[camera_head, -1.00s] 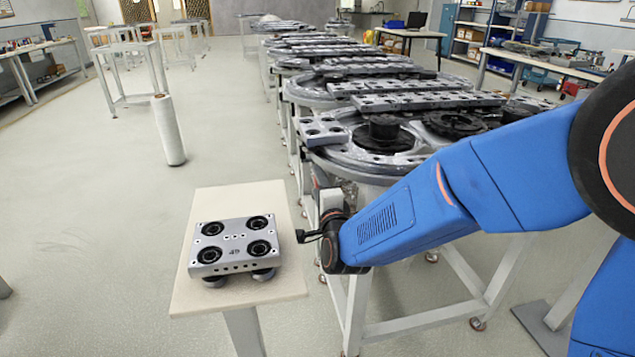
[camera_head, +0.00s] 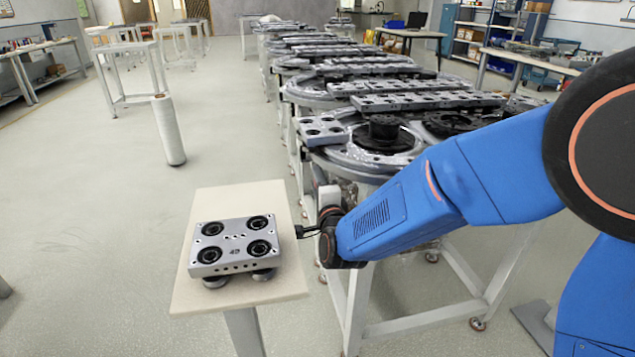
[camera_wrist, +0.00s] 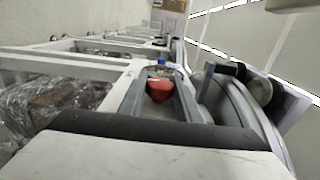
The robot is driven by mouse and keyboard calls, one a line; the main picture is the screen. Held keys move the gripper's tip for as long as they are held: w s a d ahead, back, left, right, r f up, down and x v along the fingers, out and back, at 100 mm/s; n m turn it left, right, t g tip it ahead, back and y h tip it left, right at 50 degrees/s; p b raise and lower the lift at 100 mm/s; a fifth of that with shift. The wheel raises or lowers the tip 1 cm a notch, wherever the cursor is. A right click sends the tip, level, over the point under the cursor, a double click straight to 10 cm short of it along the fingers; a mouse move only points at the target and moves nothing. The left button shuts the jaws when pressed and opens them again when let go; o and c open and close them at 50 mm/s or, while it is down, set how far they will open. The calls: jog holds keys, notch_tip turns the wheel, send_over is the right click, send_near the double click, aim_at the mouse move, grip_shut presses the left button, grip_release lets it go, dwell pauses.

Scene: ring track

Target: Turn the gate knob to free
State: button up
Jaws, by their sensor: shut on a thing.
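The gate knob (camera_wrist: 160,90) appears as a small red piece in the middle of the wrist view, with a bit of blue just beyond it. My gripper (camera_wrist: 162,72) reaches forward there, its two grey fingers on either side of the red piece, shut on it. The exact contact and the knob's turn angle are too small to tell. In the head view my gripper (camera_head: 328,197) is a pale block beyond the black wrist, beside the near end of the ring track (camera_head: 340,160). The fingertips and knob are hidden there.
A pale side table (camera_head: 190,295) left of my wrist bears a silver carriage (camera_head: 233,245) with several black rings. The track's white frame (camera_head: 357,310) stands under my arm.

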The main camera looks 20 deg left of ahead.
jog(key=shift+f+t, duration=0.15)
jog(key=shift+t, duration=0.15)
jog(key=t+y, duration=0.2)
jog(key=t, duration=0.1)
jog(key=shift+t+y, duration=0.8)
jog(key=shift+t, duration=0.7)
jog(key=shift+t+y, duration=0.4)
jog(key=shift+y, duration=0.1)
jog(key=shift+r, duration=0.2)
jog(key=o, duration=1.1)
jog(key=shift+w, duration=0.1)
jog(key=shift+c, duration=0.2)
